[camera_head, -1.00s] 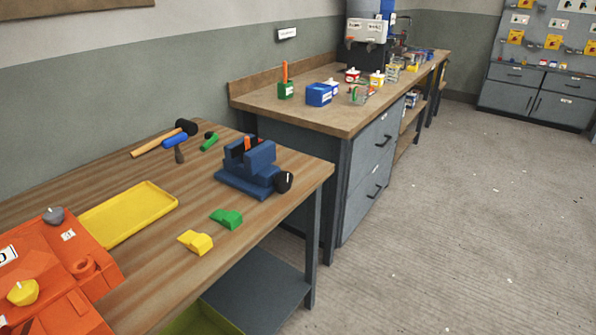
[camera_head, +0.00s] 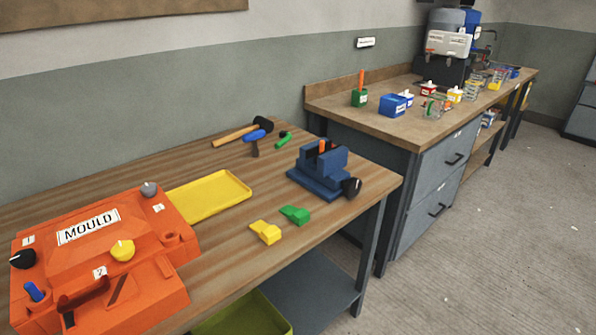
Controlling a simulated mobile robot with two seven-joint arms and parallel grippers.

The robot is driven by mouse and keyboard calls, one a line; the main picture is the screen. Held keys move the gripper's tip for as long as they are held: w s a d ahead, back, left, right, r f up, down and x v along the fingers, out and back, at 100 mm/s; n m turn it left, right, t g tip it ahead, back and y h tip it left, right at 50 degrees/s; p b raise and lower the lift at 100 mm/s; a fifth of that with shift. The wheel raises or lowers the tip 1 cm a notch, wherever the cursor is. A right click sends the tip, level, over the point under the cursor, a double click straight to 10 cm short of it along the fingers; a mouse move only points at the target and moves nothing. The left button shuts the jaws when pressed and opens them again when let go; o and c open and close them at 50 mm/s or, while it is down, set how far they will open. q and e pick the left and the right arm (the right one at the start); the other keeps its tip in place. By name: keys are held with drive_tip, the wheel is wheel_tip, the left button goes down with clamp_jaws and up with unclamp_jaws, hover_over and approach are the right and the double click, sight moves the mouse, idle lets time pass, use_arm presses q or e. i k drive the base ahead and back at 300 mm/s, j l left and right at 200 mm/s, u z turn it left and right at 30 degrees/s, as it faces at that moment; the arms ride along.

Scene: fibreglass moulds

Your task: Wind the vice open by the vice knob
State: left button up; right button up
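A blue vice (camera_head: 318,172) stands on the wooden workbench near its right end. Its black vice knob (camera_head: 351,187) sticks out at the front right of the vice, close to the bench edge. Something orange (camera_head: 323,147) shows between the jaws; how tightly it sits there I cannot tell. Neither of my grippers shows in the head view.
An orange mould (camera_head: 105,255) fills the bench's left end, beside a yellow tray (camera_head: 210,196). A mallet (camera_head: 243,132) and small tools lie behind. A second bench (camera_head: 400,118) adjoins at the right.

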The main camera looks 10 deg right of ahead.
sight(351, 187)
drive_tip(key=l+u, duration=0.15)
drive_tip(key=u, duration=0.2)
drive_tip(key=l+u, duration=0.2)
drive_tip(key=u, duration=0.2)
drive_tip(key=l+u, duration=0.2)
drive_tip(key=u, duration=0.15)
drive_tip(key=k+l+u, duration=0.1)
drive_tip(key=l+u, duration=0.25)
drive_tip(key=k+l+u, duration=0.15)
drive_tip(key=l+u, duration=0.2)
drive_tip(key=k+l+u, duration=0.15)
drive_tip(key=l, duration=0.25)
drive_tip(key=k+l+u, duration=0.15)
drive_tip(key=k+l, duration=0.15)
drive_tip(key=l, duration=0.1)
